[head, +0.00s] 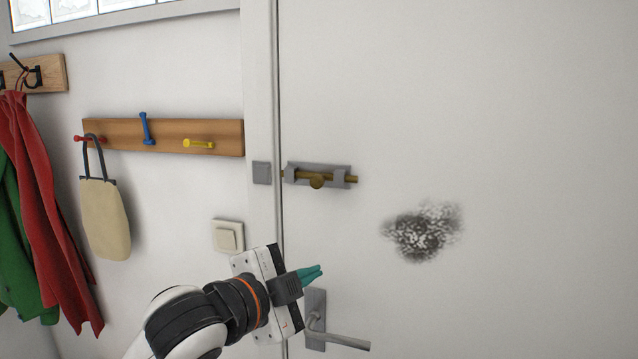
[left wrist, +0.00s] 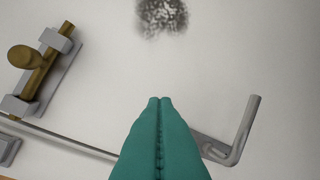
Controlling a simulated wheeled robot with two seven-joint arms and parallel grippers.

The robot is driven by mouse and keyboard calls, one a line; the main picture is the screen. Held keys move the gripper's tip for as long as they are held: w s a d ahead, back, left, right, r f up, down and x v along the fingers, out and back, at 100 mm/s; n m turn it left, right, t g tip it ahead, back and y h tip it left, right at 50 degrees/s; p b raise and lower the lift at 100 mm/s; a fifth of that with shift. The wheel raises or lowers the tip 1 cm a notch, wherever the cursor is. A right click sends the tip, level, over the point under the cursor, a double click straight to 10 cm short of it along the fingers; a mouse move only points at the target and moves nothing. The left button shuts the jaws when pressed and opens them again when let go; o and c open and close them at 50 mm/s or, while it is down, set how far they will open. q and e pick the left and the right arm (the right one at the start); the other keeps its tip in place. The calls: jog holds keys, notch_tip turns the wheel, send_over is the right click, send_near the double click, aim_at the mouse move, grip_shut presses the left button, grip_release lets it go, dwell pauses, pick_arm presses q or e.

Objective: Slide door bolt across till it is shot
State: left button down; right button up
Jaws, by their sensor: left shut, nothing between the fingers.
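The brass door bolt (head: 318,180) sits in a grey bracket plate on the white door (head: 500,120), near the door's left edge. Its round knob hangs at about the middle of the plate. A grey keeper (head: 262,172) is fixed on the frame to the left, and the bolt's left end appears short of it. My left gripper (head: 318,271) is shut and empty, its teal fingertips below the bolt and above the door handle (head: 340,340). In the left wrist view the fingers (left wrist: 158,102) are together, with the bolt (left wrist: 38,72) at upper left. My right gripper is not in view.
A light switch (head: 228,236) is on the wall left of the frame. A wooden hook rail (head: 165,128) holds a beige bag (head: 105,215); red and green garments (head: 35,190) hang farther left. A dark smudge (head: 422,232) marks the door, otherwise bare to the right.

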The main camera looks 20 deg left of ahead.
aim_at(320, 185)
pick_arm(q)
jog(key=s+r+m+t+h, duration=0.1)
jog(key=s+r+m, duration=0.3)
jog(key=r, duration=0.8)
jog(key=shift+s+d+r+m+t+h, duration=0.15)
jog(key=shift+s+d+m+t+h, duration=0.3)
jog(key=shift+m, duration=0.25)
jog(key=w+p, duration=0.6)
jog(key=w, duration=0.3)
jog(key=shift+w+p, duration=0.1)
jog(key=shift+p, duration=0.25)
jog(key=shift+w+d, duration=0.15)
jog(key=shift+w, duration=0.1)
